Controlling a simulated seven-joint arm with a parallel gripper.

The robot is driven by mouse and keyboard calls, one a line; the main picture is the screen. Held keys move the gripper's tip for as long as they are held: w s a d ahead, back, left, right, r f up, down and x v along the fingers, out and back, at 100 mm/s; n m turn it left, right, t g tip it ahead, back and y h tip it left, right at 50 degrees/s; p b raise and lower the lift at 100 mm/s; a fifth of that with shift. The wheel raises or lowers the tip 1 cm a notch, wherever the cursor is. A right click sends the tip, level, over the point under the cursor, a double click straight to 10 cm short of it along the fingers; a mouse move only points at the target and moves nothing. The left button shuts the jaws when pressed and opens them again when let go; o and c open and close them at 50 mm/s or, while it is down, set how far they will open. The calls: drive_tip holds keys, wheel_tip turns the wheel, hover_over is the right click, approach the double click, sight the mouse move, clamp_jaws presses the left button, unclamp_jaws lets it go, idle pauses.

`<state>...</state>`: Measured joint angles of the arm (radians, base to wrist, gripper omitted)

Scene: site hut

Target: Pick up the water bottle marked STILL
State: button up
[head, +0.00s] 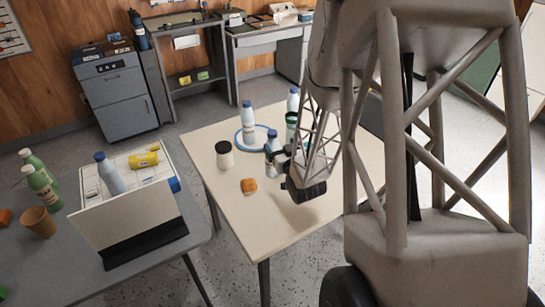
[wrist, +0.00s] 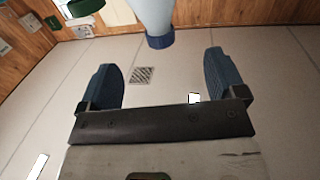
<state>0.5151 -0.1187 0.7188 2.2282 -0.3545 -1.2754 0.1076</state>
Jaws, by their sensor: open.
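Several pale bottles with blue caps are in the head view, and I cannot read STILL on any of them. One bottle (head: 272,142) stands beside my gripper (head: 277,162). Another bottle (head: 248,125) stands within a blue ring on the cream table, and a third bottle (head: 293,101) stands at the back. In the wrist view, a pale bottle (wrist: 153,14) with a blue cap shows upside down at the top, beyond the fingertips. My gripper (wrist: 161,72) is open and empty there, apart from that bottle. I cannot tell surely which bottle this is.
A dark green bottle (head: 291,126), a dark-lidded white jar (head: 224,156) and an orange item (head: 249,186) stand close by on the cream table (head: 290,232).

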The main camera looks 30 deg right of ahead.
sight(272, 148)
wheel_tip(272, 148, down, 7)
drive_tip(key=w, duration=0.1)
idle(0.7)
drive_tip(key=shift+w+d, duration=0.15)
drive_tip(key=shift+w, duration=0.1)
drive_tip(key=shift+w+d, duration=0.15)
drive_tip(key=shift+w, duration=0.85)
drive_tip(key=shift+w+d, duration=0.2)
drive_tip(key=shift+w, duration=0.75)
drive_tip(key=shift+w+d, duration=0.15)
drive_tip(key=shift+w, duration=0.85)
drive_tip(key=c, duration=1.3)
drive_tip(key=shift+r, duration=0.15)
